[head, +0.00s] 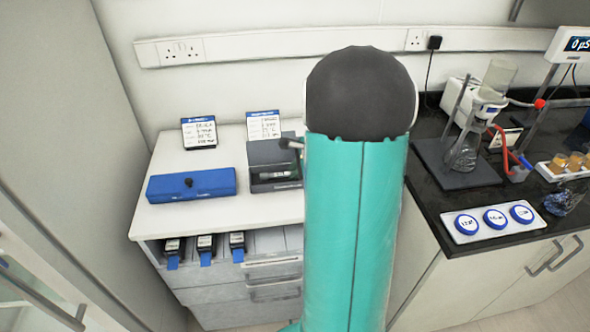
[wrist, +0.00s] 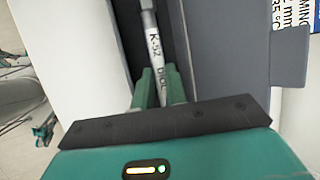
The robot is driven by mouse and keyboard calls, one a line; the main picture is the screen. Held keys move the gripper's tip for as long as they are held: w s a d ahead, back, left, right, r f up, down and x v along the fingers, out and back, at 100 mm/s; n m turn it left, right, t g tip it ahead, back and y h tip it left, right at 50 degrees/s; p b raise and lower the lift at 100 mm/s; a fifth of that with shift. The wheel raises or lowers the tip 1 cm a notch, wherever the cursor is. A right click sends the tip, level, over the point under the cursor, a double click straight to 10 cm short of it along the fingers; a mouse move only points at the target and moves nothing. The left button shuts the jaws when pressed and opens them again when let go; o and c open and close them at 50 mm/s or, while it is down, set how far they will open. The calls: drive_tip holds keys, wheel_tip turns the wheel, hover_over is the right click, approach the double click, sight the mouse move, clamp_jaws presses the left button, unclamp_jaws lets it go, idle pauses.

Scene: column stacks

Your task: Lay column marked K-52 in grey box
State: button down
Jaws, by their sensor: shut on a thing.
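The column marked K-52 (wrist: 156,48) is white with dark lettering and a grey end. My gripper (wrist: 158,82) is shut on it, with the green fingers on either side. In the wrist view the column lines up with the dark inside of the grey box; I cannot tell whether it touches the box floor. In the head view the grey box (head: 254,153) stands on the white counter, partly hidden by my teal arm. A grey tip pokes out left of the arm there. A small pale piece lies in the box's front part, too small to identify.
A shut blue box (head: 191,186) stands left of the grey box. Label cards (head: 199,132) stand behind both. Several dark blue-tabbed pieces (head: 205,248) sit in the shelf below. Glassware and a stand (head: 463,150) occupy the black bench at right.

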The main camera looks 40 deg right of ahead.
drive_tip(key=shift+f, duration=0.1)
drive_tip(key=c, duration=1.3)
unclamp_jaws()
drive_tip(key=shift+c, duration=0.2)
drive_tip(key=shift+f, duration=0.15)
drive_tip(key=shift+s+a, duration=0.1)
drive_tip(key=v, duration=1.4)
